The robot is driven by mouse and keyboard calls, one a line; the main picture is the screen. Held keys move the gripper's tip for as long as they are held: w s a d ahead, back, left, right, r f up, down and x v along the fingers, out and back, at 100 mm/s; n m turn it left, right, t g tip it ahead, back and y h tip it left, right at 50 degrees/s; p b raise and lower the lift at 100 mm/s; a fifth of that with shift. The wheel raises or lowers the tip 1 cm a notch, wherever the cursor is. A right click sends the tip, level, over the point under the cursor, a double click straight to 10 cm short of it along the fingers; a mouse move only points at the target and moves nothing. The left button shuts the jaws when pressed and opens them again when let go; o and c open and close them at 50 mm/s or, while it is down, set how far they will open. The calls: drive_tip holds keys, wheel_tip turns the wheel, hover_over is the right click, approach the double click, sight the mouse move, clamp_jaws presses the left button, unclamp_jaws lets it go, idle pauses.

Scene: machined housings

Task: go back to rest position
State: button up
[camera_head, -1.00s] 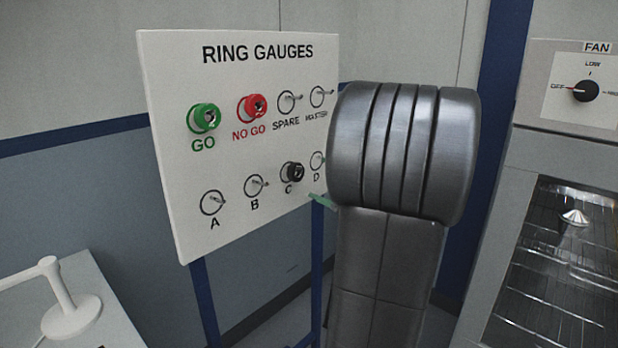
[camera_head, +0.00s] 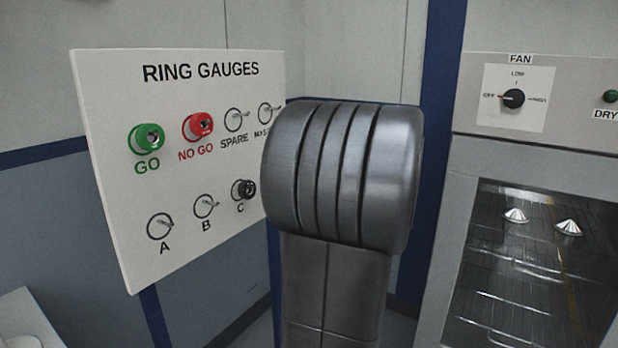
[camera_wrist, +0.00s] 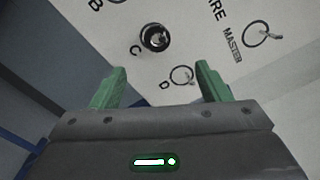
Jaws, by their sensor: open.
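My gripper (camera_wrist: 160,90) is open and empty in the wrist view, with its two green fingers spread apart in front of the ring gauge board (camera_wrist: 192,55). Peg D lies between the fingers in that view and holds no ring. A black ring (camera_wrist: 155,38) hangs on peg C and also shows in the head view (camera_head: 243,189). In the head view my grey arm hides the gripper and the right part of the board.
A green ring (camera_head: 146,138) hangs on GO and a red ring (camera_head: 197,126) on NO GO. To the right stands a rack cabinet (camera_head: 455,200) with two silver cones (camera_head: 568,228) inside and a fan knob (camera_head: 513,98) above. A white surface (camera_head: 22,305) is at lower left.

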sight(254, 188)
drive_tip(key=p+x, duration=0.1)
drive_tip(key=x, duration=1.2)
drive_tip(key=shift+s+d+r+p, duration=0.1)
drive_tip(key=shift+s+d+p, duration=0.2)
drive_tip(key=shift+d, duration=0.15)
drive_tip(key=shift+w, duration=0.1)
